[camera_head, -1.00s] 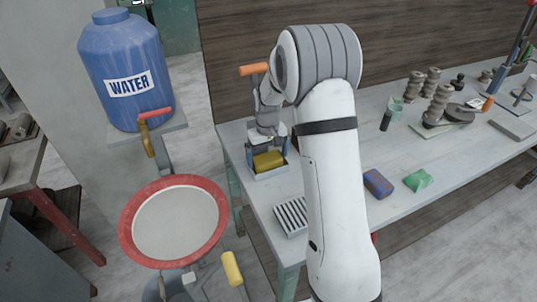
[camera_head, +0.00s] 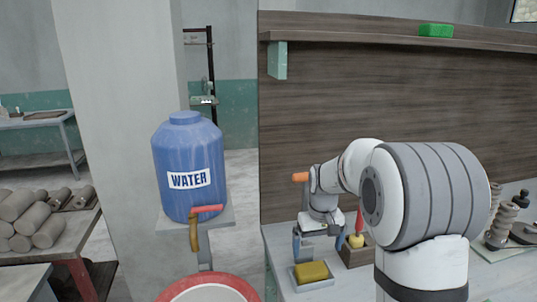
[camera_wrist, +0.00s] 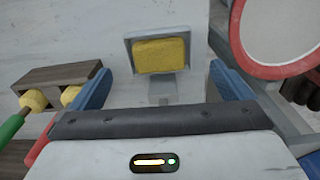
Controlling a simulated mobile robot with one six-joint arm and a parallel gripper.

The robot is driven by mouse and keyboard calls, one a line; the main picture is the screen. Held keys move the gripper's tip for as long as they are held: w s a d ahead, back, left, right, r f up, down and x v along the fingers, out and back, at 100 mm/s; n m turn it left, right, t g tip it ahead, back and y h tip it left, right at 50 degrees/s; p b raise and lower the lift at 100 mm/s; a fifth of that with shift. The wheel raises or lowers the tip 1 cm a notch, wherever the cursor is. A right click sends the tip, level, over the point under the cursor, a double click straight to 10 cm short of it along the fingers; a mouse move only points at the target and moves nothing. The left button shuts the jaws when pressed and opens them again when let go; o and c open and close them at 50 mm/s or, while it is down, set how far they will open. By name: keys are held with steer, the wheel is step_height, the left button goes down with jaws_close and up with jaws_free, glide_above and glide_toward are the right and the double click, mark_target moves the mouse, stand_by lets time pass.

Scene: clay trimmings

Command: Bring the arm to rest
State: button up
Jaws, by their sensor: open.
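My gripper (camera_head: 319,246) is open and empty, with its two blue fingers spread apart. It hangs above the bench, just over a yellow sponge (camera_head: 311,271) that lies in a small grey tray (camera_head: 327,284). In the wrist view, the blue fingers of my gripper (camera_wrist: 158,86) stand on either side with nothing between them. The sponge (camera_wrist: 160,56) shows beyond them in its tray (camera_wrist: 128,60), apart from the fingers.
A wooden block holder (camera_head: 356,256) with yellow and red-handled tools stands right beside the gripper. A blue water jug (camera_head: 187,150) and red-rimmed basin (camera_head: 170,292) are at left. Clay pieces (camera_head: 502,217) stand at right. A shelf (camera_head: 390,38) holds a green sponge (camera_head: 436,30).

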steer(key=s+r+m+t, duration=0.1)
steer(key=s+r, duration=0.1)
steer(key=s, duration=1.1)
steer(key=s+r+m+t, duration=0.1)
steer(key=s+r, duration=0.2)
steer(key=s, duration=1)
steer(key=shift+s+d+r, duration=0.15)
steer(key=shift+r, duration=0.05)
